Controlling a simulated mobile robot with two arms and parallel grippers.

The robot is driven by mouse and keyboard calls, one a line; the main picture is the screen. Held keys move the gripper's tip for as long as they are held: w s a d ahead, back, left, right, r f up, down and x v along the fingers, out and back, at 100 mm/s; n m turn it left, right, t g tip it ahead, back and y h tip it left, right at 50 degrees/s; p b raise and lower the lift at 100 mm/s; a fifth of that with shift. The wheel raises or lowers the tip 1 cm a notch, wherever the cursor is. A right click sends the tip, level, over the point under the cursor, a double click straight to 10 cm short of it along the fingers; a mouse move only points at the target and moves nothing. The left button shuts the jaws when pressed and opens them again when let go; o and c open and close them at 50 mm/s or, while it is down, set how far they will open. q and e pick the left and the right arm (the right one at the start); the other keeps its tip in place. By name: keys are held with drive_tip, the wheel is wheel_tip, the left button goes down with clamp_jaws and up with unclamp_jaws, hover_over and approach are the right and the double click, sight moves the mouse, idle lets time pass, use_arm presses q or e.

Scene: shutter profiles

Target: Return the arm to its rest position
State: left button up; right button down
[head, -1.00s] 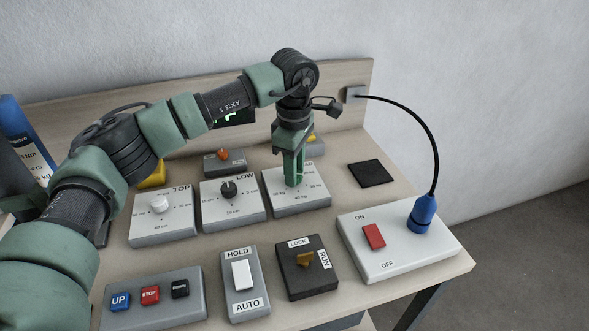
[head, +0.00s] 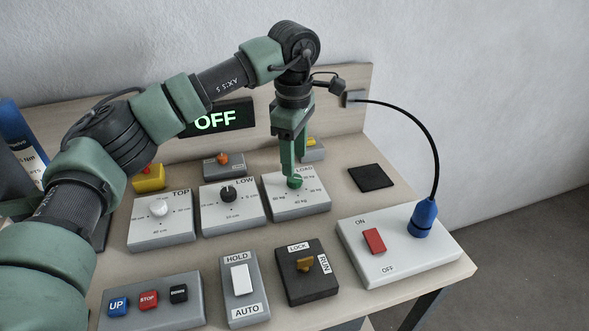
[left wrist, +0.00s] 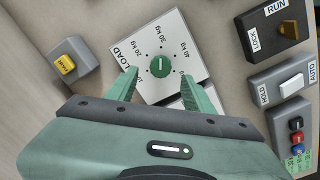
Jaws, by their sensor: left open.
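My left arm comes in from the left in the head view. My left gripper (head: 292,165) points down over the box labelled LOAD (head: 312,206). Its green knob (head: 295,182) shows just below the fingers. In the left wrist view the two fingers (left wrist: 163,92) are spread apart with nothing between them, and the green knob (left wrist: 160,64) lies just beyond their tips. Whether a finger touches the knob I cannot tell. My right gripper is not in view.
A TOP dial box (head: 163,230) and a LOW dial box (head: 230,213) stand to the left. HOLD/AUTO (head: 239,286) and LOCK/RUN (head: 305,272) switches are in front. A white ON/OFF box (head: 395,250) with a blue plug (head: 424,217) and cable is at right. A display (head: 217,120) reads OFF.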

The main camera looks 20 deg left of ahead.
use_arm(q)
drive_tip(key=shift+r, duration=1.3)
